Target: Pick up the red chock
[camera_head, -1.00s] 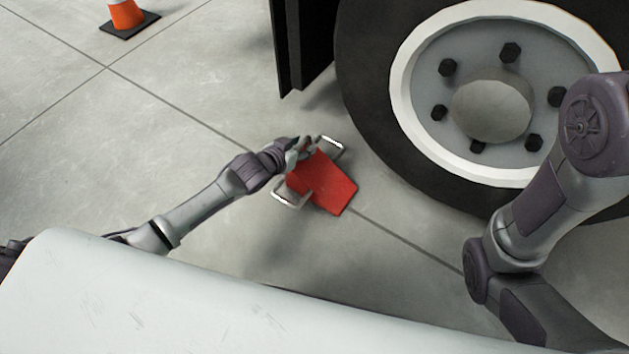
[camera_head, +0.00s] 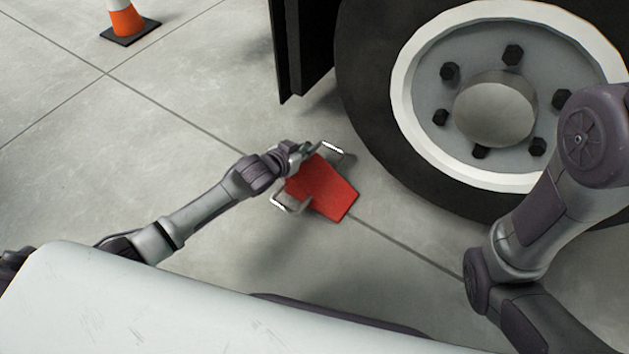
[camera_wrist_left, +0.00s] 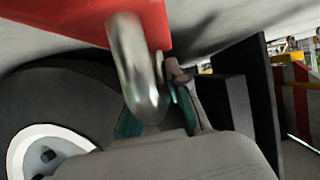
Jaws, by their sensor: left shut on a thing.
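The red chock (camera_head: 323,188) is a red wedge with metal loop handles at its sides, in the head view near the truck's wheel. My left gripper (camera_head: 306,151) is at its upper left side, shut on one of its metal handles. In the left wrist view, the chock's red body (camera_wrist_left: 85,17) is at the top, and the metal handle (camera_wrist_left: 136,70) comes down between the fingers of my left gripper (camera_wrist_left: 158,110). One finger is partly hidden behind the handle. My right arm shows at the right of the head view, but its gripper is out of view.
The truck's big black wheel (camera_head: 372,110) stands just right of the chock. A black flap (camera_head: 301,50) hangs behind it. An orange and white cone (camera_head: 126,20) stands at the far left. The concrete floor (camera_head: 120,140) on the left is clear.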

